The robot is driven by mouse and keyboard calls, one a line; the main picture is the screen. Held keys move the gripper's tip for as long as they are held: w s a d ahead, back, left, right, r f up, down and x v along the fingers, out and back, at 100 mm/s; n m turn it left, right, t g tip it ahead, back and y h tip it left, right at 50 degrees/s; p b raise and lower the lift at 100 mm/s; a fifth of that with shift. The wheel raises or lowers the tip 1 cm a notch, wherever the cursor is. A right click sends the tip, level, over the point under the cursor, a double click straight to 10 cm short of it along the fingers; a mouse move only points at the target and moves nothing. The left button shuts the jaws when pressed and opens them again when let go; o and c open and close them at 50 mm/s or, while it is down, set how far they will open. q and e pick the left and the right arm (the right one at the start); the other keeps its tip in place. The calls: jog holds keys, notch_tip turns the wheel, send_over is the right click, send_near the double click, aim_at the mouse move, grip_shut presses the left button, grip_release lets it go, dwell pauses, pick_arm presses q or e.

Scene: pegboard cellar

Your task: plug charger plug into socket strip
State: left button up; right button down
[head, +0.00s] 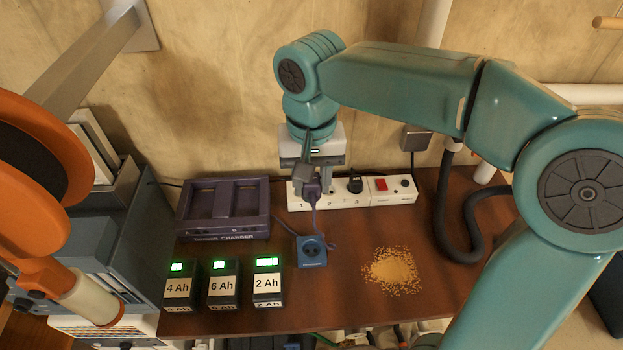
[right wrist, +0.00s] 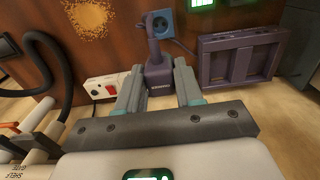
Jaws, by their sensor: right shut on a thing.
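My right gripper (head: 308,180) points down over the left part of the white socket strip (head: 385,198). It is shut on the purple charger plug (head: 313,188), which also shows between the fingers in the right wrist view (right wrist: 158,76). The plug is close above the strip, by the sockets labelled 1 and 2; I cannot tell whether its pins are in a hole. Its purple cord runs towards the purple charger (head: 222,212), left of the strip. My left gripper is not in view.
A black plug (head: 355,184) sits at socket 3, beside a red switch. A blue socket box (head: 312,251) lies in front of the strip. Several labelled batteries (head: 222,286) stand front left. Yellowish crumbs (head: 393,270) lie right; a dark hose (head: 442,215) hangs beyond.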

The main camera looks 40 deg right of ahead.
jog(key=w+d+f+p, duration=0.1)
jog(key=w+d+f, duration=0.2)
jog(key=w+f, duration=0.3)
jog(key=w+d+f, duration=0.4)
jog(key=w+f, duration=0.1)
jog(key=w, duration=0.3)
jog(key=shift+w+f+p, duration=0.2)
jog(key=shift+f+p, duration=0.2)
dwell(1.0)
jog(key=shift+f+b, duration=1.05)
jog(key=shift+f, duration=0.4)
jog(key=shift+f+b, duration=1.2)
jog(key=shift+f, duration=0.6)
dwell(2.0)
